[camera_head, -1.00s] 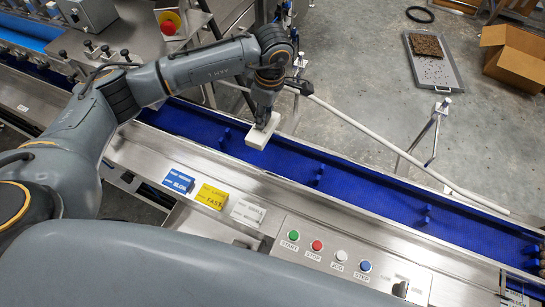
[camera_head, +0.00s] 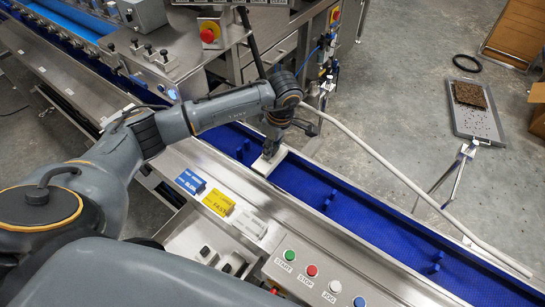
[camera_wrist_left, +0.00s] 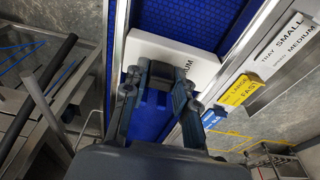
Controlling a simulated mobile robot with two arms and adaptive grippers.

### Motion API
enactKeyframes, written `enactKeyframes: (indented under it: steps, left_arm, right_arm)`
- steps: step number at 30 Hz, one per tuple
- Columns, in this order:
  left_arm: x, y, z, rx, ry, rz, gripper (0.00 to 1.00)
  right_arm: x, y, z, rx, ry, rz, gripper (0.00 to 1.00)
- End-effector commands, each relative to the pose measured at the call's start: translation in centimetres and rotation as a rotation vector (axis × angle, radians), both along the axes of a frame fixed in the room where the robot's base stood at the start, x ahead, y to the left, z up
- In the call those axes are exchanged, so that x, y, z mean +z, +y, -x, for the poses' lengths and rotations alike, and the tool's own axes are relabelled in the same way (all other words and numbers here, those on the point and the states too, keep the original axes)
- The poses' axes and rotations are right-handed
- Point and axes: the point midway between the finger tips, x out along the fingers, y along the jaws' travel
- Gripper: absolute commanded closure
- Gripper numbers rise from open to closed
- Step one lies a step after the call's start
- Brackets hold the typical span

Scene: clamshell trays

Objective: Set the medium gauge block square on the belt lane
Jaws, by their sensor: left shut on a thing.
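The white gauge block (camera_head: 266,165) is in my left gripper (camera_head: 269,153), at the blue belt lane (camera_head: 314,190) and close to its near steel edge. In the left wrist view the block (camera_wrist_left: 172,55) spans most of the lane's width, slightly tilted against the lane's sides, with the end of the word MEDIUM partly showing. The gripper's fingers (camera_wrist_left: 158,82) are shut on its near side. I cannot tell whether the block touches the belt. My right gripper is not in view.
A button panel (camera_head: 325,277) is at the front. Small blue studs (camera_head: 437,256) sit along the lane. A pale guide rail (camera_head: 385,165) runs beyond it.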

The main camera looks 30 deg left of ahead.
Motion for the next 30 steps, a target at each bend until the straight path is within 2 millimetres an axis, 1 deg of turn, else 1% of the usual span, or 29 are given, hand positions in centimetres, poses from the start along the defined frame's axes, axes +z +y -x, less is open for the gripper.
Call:
enactKeyframes:
  steps: [1,4,12,16,17,18,20,30]
  left_arm:
    - [-1.7,-0.1,0.1,0.0,0.002,0.001,1.0]
    - [-2.9,-0.1,0.0,0.0,0.001,0.001,1.0]
    - [-2.7,0.0,0.0,0.0,0.0,0.0,1.0]
    - [-3.2,0.0,0.0,0.0,0.0,0.0,1.0]
    - [-3.2,0.0,0.0,0.0,0.0,0.0,0.7]
    - [-3.1,0.0,0.0,0.0,0.001,0.0,0.62]
    - [-3.1,0.0,0.0,0.0,0.001,0.0,0.5]
    - [-2.9,0.0,0.0,0.0,0.001,0.0,0.5]
  right_arm:
    - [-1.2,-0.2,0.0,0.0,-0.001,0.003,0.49]
    - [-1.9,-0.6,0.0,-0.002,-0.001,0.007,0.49]
    - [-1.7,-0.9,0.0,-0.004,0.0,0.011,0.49]
    - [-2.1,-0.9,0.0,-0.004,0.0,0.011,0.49]
    - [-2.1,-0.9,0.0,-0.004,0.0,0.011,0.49]
    - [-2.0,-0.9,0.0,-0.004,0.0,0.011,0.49]
    - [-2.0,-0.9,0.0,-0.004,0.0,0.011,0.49]
    - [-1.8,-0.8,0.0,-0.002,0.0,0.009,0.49]
